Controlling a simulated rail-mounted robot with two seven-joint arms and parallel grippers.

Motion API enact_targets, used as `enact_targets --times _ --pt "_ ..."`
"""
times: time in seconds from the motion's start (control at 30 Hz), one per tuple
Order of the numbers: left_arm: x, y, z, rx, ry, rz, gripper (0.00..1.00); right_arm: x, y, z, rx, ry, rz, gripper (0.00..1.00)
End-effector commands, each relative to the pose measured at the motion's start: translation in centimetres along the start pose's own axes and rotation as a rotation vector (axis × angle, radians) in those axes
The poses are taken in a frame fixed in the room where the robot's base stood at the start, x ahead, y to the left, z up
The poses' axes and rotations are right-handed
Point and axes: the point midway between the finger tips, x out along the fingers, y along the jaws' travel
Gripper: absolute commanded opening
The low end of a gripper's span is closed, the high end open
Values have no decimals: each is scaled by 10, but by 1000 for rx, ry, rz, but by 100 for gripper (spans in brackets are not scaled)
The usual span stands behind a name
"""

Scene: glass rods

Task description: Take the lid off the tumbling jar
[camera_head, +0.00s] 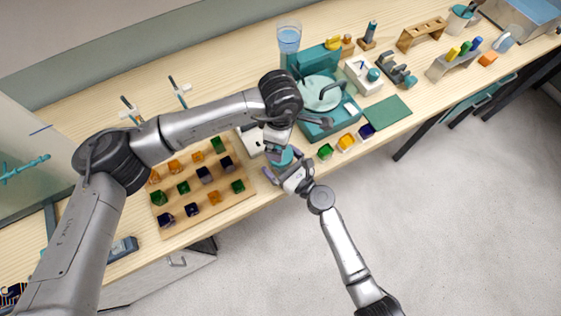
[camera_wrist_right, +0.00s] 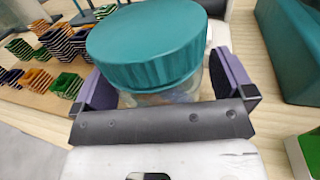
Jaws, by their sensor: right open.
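The tumbling jar has a broad teal lid (camera_wrist_right: 150,42) with a ribbed rim, seated on its clear glass body (camera_wrist_right: 170,92). In the head view the teal lid (camera_head: 283,157) shows near the bench's front edge, between my two hands. My right gripper (camera_wrist_right: 168,84) is open, with one purple finger on each side of the jar just below the lid; I cannot tell if they touch the glass. My right gripper (camera_head: 279,174) comes from the front in the head view. My left gripper (camera_head: 276,141) hangs just behind and above the lid; its fingers are too small and covered to read.
A wooden board (camera_head: 187,232) with several coloured trays lies to the left. A teal machine (camera_head: 325,120) stands behind right, with small coloured trays (camera_head: 346,142) before it. A glass beaker (camera_head: 289,38) stands at the back. The bench's front edge is close to the jar.

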Motion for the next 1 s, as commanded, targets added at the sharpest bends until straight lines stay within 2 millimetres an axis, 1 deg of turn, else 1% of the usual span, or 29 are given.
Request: enact_targets --times 0.27,1.0 --pt "0 0 0 0 0 0 95 0 0 0 0 0 0 99" --pt "0 0 0 0 0 0 95 0 0 0 0 0 0 28"
